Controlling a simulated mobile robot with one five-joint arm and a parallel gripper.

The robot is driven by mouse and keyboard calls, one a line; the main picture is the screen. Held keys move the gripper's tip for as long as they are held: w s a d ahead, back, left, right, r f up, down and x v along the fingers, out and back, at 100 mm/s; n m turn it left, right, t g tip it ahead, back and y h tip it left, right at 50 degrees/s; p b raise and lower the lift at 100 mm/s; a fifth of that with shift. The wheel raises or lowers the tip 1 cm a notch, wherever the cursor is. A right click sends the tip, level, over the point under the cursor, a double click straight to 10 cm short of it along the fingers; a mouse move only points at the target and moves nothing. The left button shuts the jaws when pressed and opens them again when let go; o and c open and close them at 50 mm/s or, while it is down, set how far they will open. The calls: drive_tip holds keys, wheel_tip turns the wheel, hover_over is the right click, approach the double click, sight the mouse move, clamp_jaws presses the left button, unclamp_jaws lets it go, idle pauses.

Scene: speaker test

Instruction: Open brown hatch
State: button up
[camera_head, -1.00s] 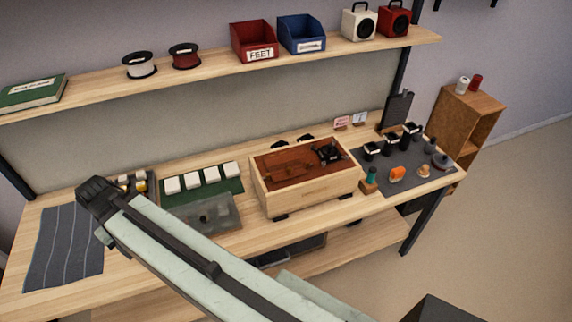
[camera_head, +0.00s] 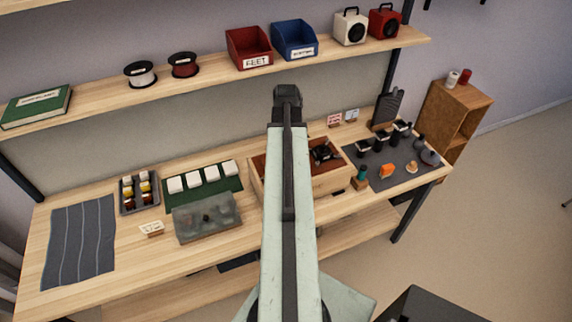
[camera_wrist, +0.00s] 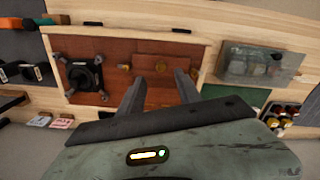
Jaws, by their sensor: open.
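The light wooden box (camera_head: 334,181) stands mid-table, and my arm covers its middle in the head view. Its reddish-brown top shows in the wrist view, where the brown hatch (camera_wrist: 183,70) appears as a slightly lighter rectangular panel with a small brass knob (camera_wrist: 160,66). A second brass knob (camera_wrist: 124,68) sits beside the panel. My gripper (camera_wrist: 160,88) is open and empty, its two dark fingers pointing toward the hatch edge, apparently above it. Whether they touch the box cannot be told. In the head view the hatch and fingertips are hidden.
A black round fixture with legs (camera_wrist: 85,74) occupies the top's other end. A translucent case (camera_head: 207,218) stands left of the box. A dark mat (camera_head: 387,176) with small parts lies right. A shelf (camera_head: 215,80) with bins runs above the table.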

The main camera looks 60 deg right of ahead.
wheel_tip(320, 180, down, 8)
drive_tip(key=b, duration=0.8)
drive_tip(key=shift+r, duration=0.1)
clamp_jaws()
idle(0.7)
